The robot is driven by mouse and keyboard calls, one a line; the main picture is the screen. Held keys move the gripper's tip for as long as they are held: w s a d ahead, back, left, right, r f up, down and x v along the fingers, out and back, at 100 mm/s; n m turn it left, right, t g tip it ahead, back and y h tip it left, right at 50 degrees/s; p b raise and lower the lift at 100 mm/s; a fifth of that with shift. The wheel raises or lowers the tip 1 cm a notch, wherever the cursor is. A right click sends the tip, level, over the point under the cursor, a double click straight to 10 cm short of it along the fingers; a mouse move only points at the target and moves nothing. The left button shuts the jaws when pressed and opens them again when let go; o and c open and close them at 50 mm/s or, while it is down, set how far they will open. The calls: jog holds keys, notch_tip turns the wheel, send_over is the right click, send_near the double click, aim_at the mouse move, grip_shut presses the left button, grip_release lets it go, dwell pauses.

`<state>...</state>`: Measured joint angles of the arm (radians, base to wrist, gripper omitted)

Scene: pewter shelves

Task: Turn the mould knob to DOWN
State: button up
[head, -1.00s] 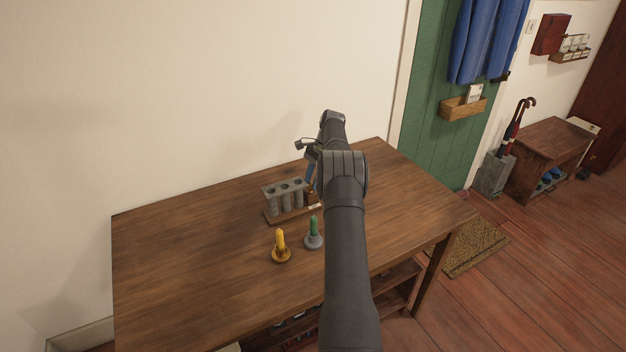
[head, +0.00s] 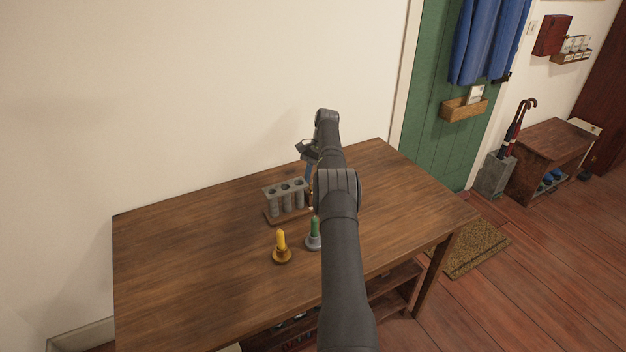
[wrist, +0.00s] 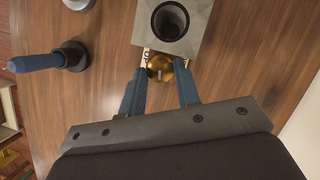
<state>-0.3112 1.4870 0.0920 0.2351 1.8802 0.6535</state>
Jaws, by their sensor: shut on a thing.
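The candle mould (head: 285,190) is a grey row of tubes on a wooden base on the table. Its end tube block (wrist: 197,30) shows at the top of the wrist view. The brass mould knob (wrist: 160,76) sits just below that block, beside a white label reading UP (wrist: 145,58), partly covered by a finger. My gripper (wrist: 160,68) has its blue fingers shut on the knob, one on either side. In the head view the knob is hard to make out beside my arm. The DOWN marking is not legible.
A yellow candle (head: 281,240) and a green candle (head: 315,228) stand in holders in front of the mould. A blue candle (wrist: 35,62) in a dark holder shows in the wrist view. The table's left part (head: 180,260) is clear.

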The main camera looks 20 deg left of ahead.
jog(key=o, duration=1)
